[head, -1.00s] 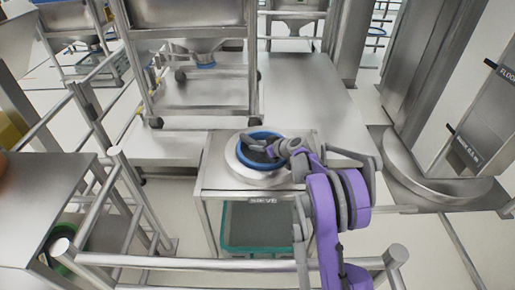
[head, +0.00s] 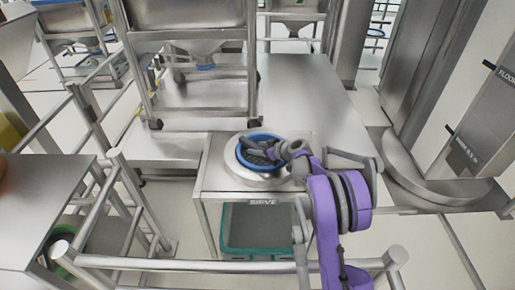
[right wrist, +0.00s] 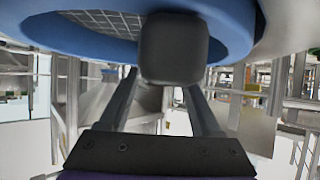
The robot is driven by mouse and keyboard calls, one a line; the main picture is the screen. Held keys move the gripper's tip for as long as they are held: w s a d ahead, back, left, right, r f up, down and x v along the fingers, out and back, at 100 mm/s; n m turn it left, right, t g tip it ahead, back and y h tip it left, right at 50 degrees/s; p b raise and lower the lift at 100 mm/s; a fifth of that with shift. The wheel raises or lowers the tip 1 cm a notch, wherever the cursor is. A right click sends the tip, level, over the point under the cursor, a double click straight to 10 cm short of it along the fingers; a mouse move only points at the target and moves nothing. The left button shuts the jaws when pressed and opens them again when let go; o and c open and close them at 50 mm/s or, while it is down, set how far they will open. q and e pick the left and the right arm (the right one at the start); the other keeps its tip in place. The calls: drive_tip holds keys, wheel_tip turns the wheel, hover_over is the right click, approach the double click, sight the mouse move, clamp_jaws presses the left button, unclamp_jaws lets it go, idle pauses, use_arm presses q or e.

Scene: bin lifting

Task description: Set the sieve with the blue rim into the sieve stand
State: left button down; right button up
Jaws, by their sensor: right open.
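The sieve with the blue rim (head: 240,151) is at the round, pale metal sieve stand (head: 237,171) on the small bench marked SIEVE. Its rim looks slightly tilted; I cannot tell whether it is fully seated. My right gripper (head: 262,152) is open at the sieve, its fingers over the ring and hiding part of it. In the right wrist view the blue rim (right wrist: 75,41) and the wire mesh (right wrist: 103,20) show close up behind a dark fingertip (right wrist: 173,50). I cannot tell whether the fingers touch the rim. My left gripper is not in view.
A wheeled metal frame (head: 252,75) stands behind the bench. A teal-rimmed bin (head: 258,251) is under the bench. A metal rail (head: 190,265) runs across the front. The long table (head: 305,95) at the back right has clear surface.

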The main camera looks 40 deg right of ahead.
drive_tip(key=p+v, duration=0.2)
drive_tip(key=v, duration=0.9)
drive_tip(key=shift+s, duration=0.15)
drive_tip(key=shift+r, duration=0.1)
